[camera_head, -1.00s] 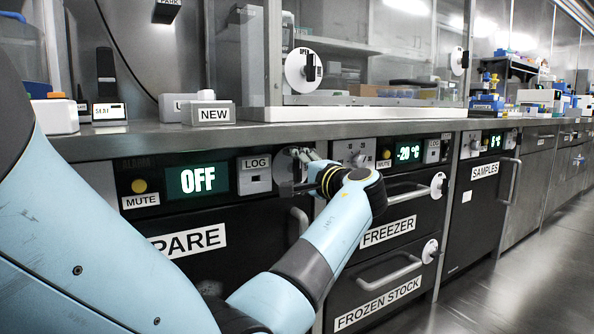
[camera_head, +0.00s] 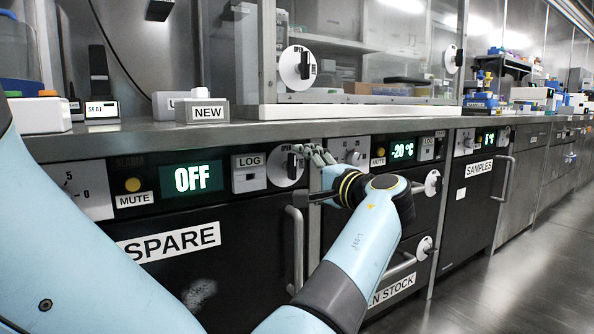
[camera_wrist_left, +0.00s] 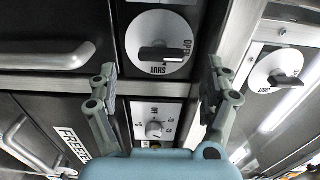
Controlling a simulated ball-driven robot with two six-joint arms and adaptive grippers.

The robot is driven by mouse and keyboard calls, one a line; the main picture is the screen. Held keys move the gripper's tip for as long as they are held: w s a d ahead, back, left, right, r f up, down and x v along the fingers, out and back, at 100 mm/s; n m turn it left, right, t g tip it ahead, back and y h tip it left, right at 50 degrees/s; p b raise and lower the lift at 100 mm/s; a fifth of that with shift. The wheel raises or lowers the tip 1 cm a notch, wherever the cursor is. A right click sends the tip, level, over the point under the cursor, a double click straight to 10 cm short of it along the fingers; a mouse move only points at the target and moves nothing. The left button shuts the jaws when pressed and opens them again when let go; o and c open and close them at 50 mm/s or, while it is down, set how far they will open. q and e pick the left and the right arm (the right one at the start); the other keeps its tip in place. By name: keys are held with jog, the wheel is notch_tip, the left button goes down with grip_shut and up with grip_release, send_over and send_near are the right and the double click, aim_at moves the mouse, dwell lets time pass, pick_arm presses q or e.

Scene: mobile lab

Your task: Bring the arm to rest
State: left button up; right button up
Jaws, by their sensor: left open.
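My left gripper (camera_head: 318,157) is at the panel seam between the spare unit and the freezer. It lies just right of the spare unit's round white dial (camera_head: 285,172) and appears apart from it. In the wrist view the gripper (camera_wrist_left: 161,72) is open, its two fingers spread wide with nothing between them. Beyond the fingers is a white dial (camera_wrist_left: 165,28) with a black handle and the words OPEN and SHUT. A small selector knob (camera_wrist_left: 154,129) shows below it. My left arm comes in from the left, its forearm covering part of the freezer front. My right gripper is not shown.
The spare unit shows an OFF display (camera_head: 192,178) and a vertical door handle (camera_head: 295,250) close to my forearm. The freezer display (camera_head: 402,151) reads -20 °C. A counter edge (camera_head: 250,130) runs above the panels. Open floor (camera_head: 520,285) lies at right.

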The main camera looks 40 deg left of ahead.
pick_arm(q)
jog(key=shift+s+d, duration=0.25)
jog(key=shift+d, duration=0.3)
jog(key=shift+f, duration=0.1)
